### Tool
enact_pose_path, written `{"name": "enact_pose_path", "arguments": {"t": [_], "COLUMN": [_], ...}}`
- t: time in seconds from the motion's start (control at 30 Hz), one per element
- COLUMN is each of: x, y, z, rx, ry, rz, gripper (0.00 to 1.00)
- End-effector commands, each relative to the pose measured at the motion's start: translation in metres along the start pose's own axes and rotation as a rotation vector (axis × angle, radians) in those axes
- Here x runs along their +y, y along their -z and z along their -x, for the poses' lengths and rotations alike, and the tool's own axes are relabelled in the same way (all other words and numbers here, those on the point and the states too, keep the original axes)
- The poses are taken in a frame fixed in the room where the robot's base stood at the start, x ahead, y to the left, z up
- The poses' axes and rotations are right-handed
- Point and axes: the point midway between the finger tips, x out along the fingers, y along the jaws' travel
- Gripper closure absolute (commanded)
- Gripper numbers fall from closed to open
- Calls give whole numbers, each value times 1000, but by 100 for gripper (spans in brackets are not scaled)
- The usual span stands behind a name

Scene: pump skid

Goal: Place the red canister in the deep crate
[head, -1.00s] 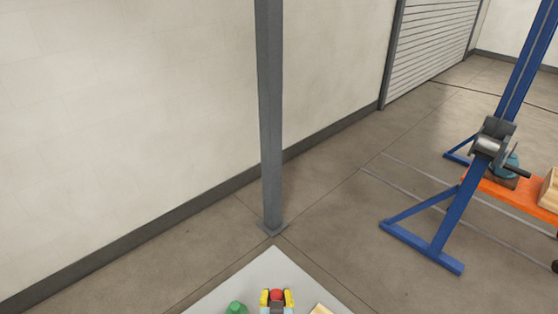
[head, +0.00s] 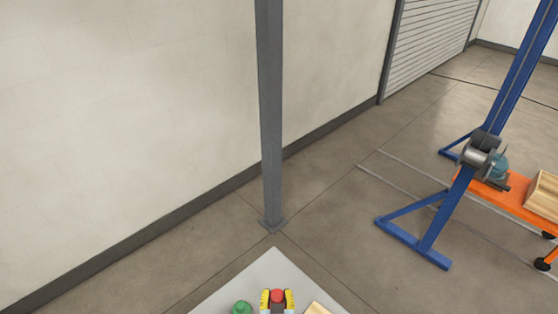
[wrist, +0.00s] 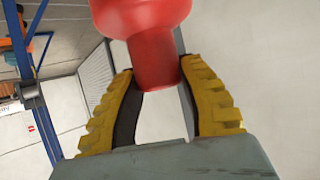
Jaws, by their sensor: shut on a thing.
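The red canister (wrist: 144,40) fills the top of the wrist view, its narrower lower part between the two yellow fingers of my gripper (wrist: 160,95). The fingers are shut on it. In the head view the red canister (head: 277,296) shows between the yellow fingers of my gripper (head: 277,300) at the bottom edge, over a pale surface (head: 262,272). A wooden crate (head: 543,196) sits on an orange cart at the right edge, partly cut off. I cannot tell which is the deep crate.
A green object (head: 241,307) stands just left of my gripper. A grey post (head: 270,120) rises behind the pale surface. A blue frame (head: 440,215) stands left of the orange cart (head: 500,196). Floor between post and frame is clear.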

Motion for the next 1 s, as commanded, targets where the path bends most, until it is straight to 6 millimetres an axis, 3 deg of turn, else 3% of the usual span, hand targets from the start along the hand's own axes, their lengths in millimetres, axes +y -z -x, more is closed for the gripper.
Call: {"name": "enact_pose_path", "arguments": {"t": [0.03,0.4,1.0], "x": [0,4,5], "y": [15,44,48], "z": [11,44,49], "rx": [1,-1,1], "ry": [-1,-8,-11], "rz": [-1,1,6], "gripper": [100,100,100]}}
